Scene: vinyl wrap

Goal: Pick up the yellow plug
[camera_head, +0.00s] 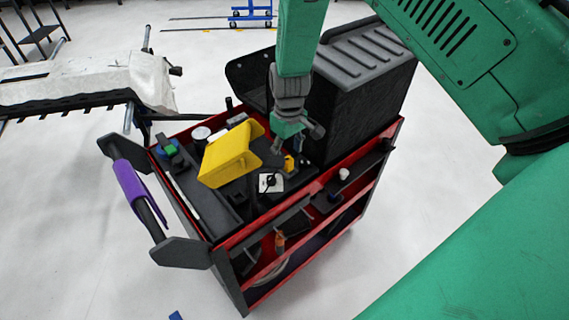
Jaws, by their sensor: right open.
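A small yellow piece (289,163), which may be the yellow plug, shows on the cart top just below my right gripper. It is partly hidden and too small to make out its shape. My right gripper (287,146) comes down from above on the green arm and is open over the cart's middle. I cannot tell whether its fingers touch the yellow piece. A larger yellow bin (229,156) sits tilted just left of the gripper. My left gripper is not in view.
The red and black cart (232,240) carries a big black ribbed case (365,95) close to the right of the gripper. A white box with a black knob (270,183) sits in front. A purple-wrapped handle (140,192) sticks out left. Floor around is mostly clear.

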